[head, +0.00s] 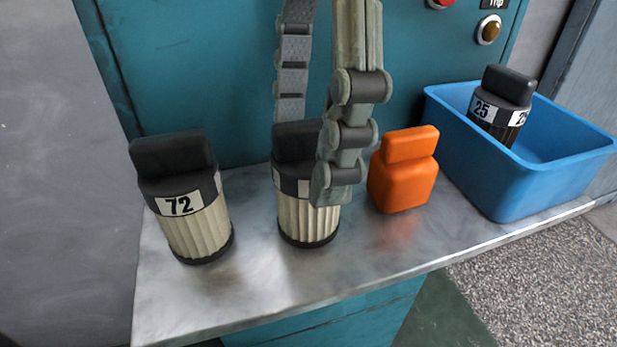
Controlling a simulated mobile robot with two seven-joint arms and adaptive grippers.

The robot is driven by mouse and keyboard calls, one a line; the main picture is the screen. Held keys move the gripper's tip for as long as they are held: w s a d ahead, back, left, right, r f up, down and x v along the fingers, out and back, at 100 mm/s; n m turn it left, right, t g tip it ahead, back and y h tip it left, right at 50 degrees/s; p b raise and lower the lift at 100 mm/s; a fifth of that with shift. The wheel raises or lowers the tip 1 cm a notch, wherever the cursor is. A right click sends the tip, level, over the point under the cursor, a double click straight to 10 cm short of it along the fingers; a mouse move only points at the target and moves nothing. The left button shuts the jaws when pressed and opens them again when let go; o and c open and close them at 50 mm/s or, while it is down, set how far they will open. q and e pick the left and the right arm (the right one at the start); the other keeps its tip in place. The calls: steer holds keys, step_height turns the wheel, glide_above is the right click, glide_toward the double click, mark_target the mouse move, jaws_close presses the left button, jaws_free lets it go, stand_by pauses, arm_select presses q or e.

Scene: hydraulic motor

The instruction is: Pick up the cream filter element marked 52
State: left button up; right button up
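A cream pleated filter element (298,218) with a black cap and handle stands upright on the metal bench. The finger in front hides its number. My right gripper (312,148) comes down from above, one finger behind its black handle and the other in front of the cap and label. The far fingertip is hidden, and I cannot tell whether the fingers touch the handle. Another cream filter element marked 72 (192,228) stands upright to the left. My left gripper is not in view.
An orange block-like part (403,185) stands close to the right of the middle filter. A blue bin (527,188) at the right holds a dark filter marked 25 (495,108). A teal cabinet (200,60) rises behind the metal bench (270,290). The bench front is clear.

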jaws_close()
stand_by(0.4)
